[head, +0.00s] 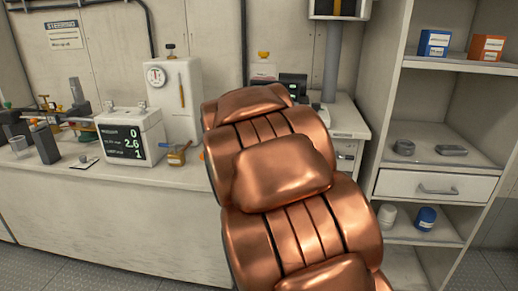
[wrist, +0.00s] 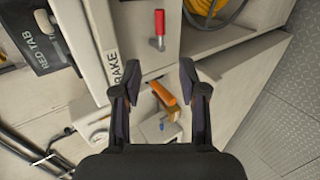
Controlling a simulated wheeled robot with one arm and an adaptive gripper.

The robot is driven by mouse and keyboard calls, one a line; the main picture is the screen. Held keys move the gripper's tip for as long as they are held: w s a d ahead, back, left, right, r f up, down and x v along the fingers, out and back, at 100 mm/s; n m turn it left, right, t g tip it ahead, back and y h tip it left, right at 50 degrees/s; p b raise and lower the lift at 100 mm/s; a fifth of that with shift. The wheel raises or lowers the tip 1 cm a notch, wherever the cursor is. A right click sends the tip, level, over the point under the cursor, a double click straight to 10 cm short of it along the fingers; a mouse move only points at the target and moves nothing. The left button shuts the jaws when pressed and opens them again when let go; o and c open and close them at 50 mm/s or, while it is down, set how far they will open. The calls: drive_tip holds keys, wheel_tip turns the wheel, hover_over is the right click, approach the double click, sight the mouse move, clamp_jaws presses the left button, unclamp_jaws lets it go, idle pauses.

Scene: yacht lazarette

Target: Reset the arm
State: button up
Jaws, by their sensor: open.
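My gripper (wrist: 159,76) shows in the wrist view with its two dark fingers spread apart and nothing held between them. Beyond and between the fingers is an orange-handled item (wrist: 163,93) by a light-coloured box; I cannot tell the gap between it and the fingers. In the head view my copper-coloured arm rises through the middle and hides part of the counter and wall behind it. My gripper does not show in the head view.
The counter (head: 110,190) holds a box with a numeric display (head: 132,136), a white unit with a round gauge (head: 174,100) and small tools. Shelves (head: 465,150) stand at right. The wrist view shows a red handle (wrist: 159,22), a yellow coil (wrist: 205,8) and open grey floor (wrist: 285,100).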

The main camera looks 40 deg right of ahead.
drive_tip(key=shift+s+a, duration=0.1)
drive_tip(key=shift+a, duration=0.05)
idle(0.5)
drive_tip(key=s+a+f+m+g+y, duration=0.3)
drive_tip(key=s+a+f, duration=0.2)
drive_tip(key=s+a, duration=0.6)
drive_tip(key=s+a+f+m+g+y, duration=0.25)
drive_tip(key=s+a+f+g, duration=0.2)
drive_tip(key=s+a, duration=0.6)
drive_tip(key=s+a+f+m+g+y, duration=0.25)
drive_tip(key=s+a+f, duration=0.35)
drive_tip(key=s+a, duration=0.55)
wheel_tip(320, 180, up, 20)
drive_tip(key=d+t+p, duration=0.1)
drive_tip(key=p, duration=1.8)
drive_tip(key=shift+s+y, duration=0.3)
drive_tip(key=shift+y, duration=0.1)
drive_tip(key=shift+d, duration=0.1)
